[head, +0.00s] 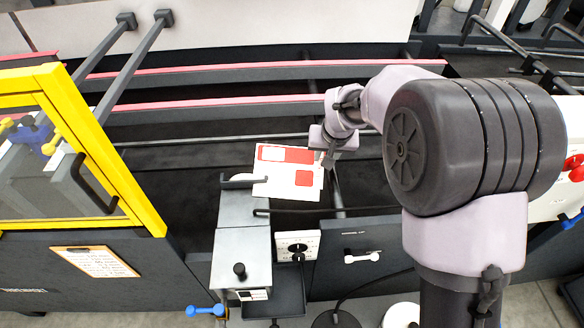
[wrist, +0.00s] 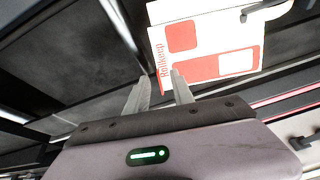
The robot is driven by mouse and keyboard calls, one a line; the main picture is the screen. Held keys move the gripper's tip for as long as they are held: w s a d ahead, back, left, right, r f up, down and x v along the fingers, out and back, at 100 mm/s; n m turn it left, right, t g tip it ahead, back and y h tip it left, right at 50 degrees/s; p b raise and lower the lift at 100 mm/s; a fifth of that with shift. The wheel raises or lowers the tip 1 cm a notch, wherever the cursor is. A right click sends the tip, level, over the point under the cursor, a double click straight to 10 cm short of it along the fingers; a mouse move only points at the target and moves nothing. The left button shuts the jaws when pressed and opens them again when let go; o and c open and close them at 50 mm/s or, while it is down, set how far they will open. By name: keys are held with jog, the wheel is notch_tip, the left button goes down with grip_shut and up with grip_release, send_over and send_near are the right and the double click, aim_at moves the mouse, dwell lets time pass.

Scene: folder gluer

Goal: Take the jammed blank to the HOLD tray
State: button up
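The jammed blank (head: 290,182) is a white card with red panels. In the head view it lies tilted over the dark machine bed, next to a grey bracketed unit. In the wrist view the blank (wrist: 200,68) is ahead of my gripper (wrist: 160,77), with red lettering along its near edge. My gripper's two fingers stand apart with a gap between them. The right fingertip overlaps the blank's edge in the picture; I cannot tell whether it touches. In the head view my gripper (head: 328,160) is at the blank's right edge. I cannot identify a HOLD tray in either view.
A yellow-framed guard (head: 140,180) stands at the left. The grey unit (head: 242,255) with a black knob is in front of the blank, with a dark shelf (head: 288,300) beside it. Pink-topped rails (head: 250,70) cross behind. A clipboard (head: 95,262) hangs on the front panel.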

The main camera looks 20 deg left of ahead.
jog(key=x, duration=0.2)
jog(key=b+x, duration=0.1)
jog(key=x, duration=0.1)
jog(key=shift+d, duration=0.2)
jog(key=shift+r, duration=0.2)
grip_shut()
jog(key=shift+r, duration=0.15)
